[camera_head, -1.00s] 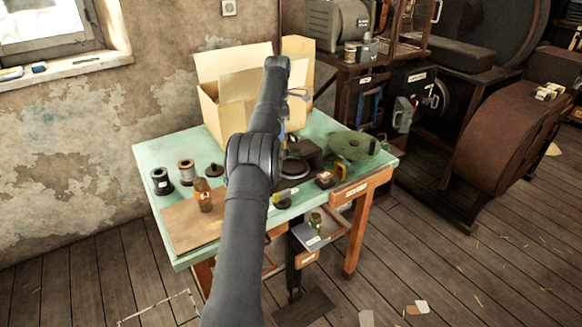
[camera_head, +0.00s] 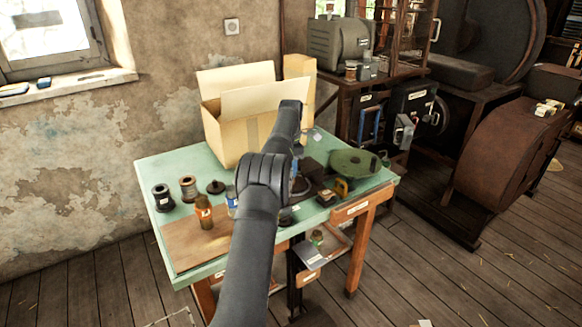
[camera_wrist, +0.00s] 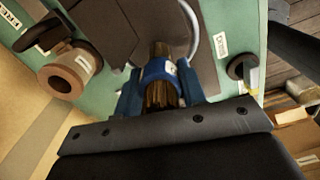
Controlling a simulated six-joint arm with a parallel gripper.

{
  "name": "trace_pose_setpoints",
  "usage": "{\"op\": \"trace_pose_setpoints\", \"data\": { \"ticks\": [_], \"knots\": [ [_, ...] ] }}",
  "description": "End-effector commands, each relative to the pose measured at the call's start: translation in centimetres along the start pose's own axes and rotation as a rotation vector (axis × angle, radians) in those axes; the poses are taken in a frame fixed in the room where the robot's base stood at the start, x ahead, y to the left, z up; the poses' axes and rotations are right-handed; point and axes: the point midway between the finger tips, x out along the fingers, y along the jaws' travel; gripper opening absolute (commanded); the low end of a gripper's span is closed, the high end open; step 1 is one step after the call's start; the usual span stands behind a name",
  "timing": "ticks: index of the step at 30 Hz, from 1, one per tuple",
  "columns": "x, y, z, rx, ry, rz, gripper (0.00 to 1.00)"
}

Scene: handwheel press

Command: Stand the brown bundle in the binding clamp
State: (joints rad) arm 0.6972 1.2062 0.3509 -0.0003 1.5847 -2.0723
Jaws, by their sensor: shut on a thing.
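My gripper (camera_wrist: 160,76) has blue fingers and is shut on the brown bundle (camera_wrist: 158,94), a short cluster of brown strands with a blue band around it. In the wrist view the bundle points away from the wrist, over a dark fixture (camera_wrist: 100,28) on the green bench. I cannot tell from this view whether the bundle touches anything below. In the head view my arm hides the bundle and most of the gripper. The binding clamp cannot be told apart with certainty; dark equipment (camera_head: 312,172) stands beside the arm.
An open drawer (camera_head: 322,256) juts out in front. A tan spool (camera_wrist: 68,72) shows in the wrist view.

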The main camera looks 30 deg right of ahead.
Motion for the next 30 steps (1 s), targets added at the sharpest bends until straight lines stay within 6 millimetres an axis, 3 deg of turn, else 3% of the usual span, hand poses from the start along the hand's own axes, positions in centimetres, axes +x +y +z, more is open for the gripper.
{"op": "trace_pose_setpoints", "data": {
  "ticks": [9, 10, 13, 23, 30],
  "knots": [
    [0.3, 0.0, 0.0, 0.0, 0.0, 0.0, 0.15],
    [0.3, 0.0, 0.0, 0.0, 0.0, 0.001, 0.41],
    [0.2, 0.0, 0.0, 0.0, 0.0, 0.001, 0.59],
    [-0.1, 0.0, 0.0, 0.0, -0.001, 0.002, 0.59],
    [-3.7, 0.1, 0.1, 0.0, -0.002, 0.004, 0.59]
  ]
}}
